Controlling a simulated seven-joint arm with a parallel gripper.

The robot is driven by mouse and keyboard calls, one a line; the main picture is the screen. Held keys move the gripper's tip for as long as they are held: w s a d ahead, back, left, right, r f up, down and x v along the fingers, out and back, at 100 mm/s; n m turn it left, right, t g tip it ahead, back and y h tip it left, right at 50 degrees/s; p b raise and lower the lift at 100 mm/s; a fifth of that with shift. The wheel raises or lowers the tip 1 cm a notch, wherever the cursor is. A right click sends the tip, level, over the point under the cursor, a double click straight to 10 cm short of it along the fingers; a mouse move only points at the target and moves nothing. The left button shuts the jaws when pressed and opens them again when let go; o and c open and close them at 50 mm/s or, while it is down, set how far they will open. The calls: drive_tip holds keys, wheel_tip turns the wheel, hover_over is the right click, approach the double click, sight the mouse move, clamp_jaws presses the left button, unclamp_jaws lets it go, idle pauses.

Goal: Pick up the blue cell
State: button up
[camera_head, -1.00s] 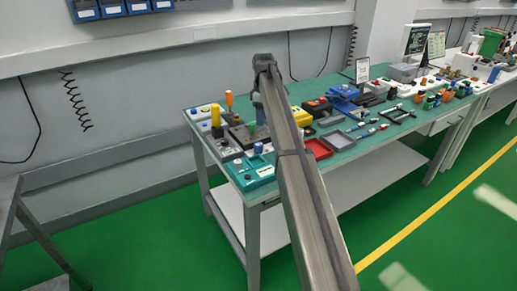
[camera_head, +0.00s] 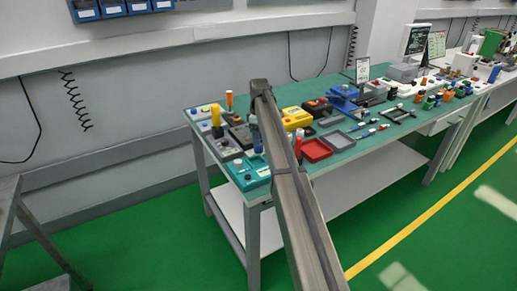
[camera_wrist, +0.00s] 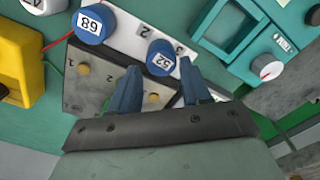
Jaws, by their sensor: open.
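Two round blue cells show in the wrist view. The cell marked 52 (camera_wrist: 159,62) stands just beyond my fingertips, near the gap between them. The cell marked 68 (camera_wrist: 90,27) stands further to the left. Both are at a white and grey holder (camera_wrist: 120,40) with numbered places. My gripper (camera_wrist: 160,78) is open with its two blue fingers apart, and nothing shows held between them. In the head view my gripper (camera_head: 256,140) hangs low over the left end of the table, and the cells cannot be told apart there.
In the wrist view a yellow case (camera_wrist: 18,60) lies at the left and a teal box (camera_wrist: 222,25) with a dial beside it at the right. In the head view a red tray (camera_head: 315,150) and many small devices crowd the green table (camera_head: 345,155).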

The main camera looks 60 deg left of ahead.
sight(259, 148)
drive_tip(key=shift+f, duration=2.3)
drive_tip(key=c, duration=0.7)
